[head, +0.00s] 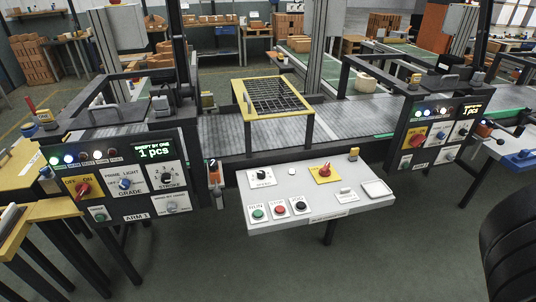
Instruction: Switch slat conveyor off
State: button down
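The slat conveyor (222,138) is a grey slatted belt running left to right behind the panels. A white console (318,212) stands in front of it. The console carries a green RUN button (258,214), a red button (279,210), a black button (299,206), a speed knob (262,175) and a red rotary switch (325,169) on a yellow plate. The red switch's labels are too small to read. Whether the belt is moving cannot be told. My gripper does not show; a dark part, probably my arm, fills the lower right edge.
A left cabinet (150,218) marked ARM 1 has a red OFF/ON switch (82,188), knobs and a lit display. A similar right cabinet (408,163) stands beyond the console. A yellow-framed mesh guard (240,95) spans the belt. The floor before the console is clear.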

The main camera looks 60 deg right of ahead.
aim_at(324, 172)
jog(key=z, duration=1.65)
jog(key=i+z, duration=0.25)
jog(key=i+l+z, duration=0.1)
jog(key=z, duration=0.2)
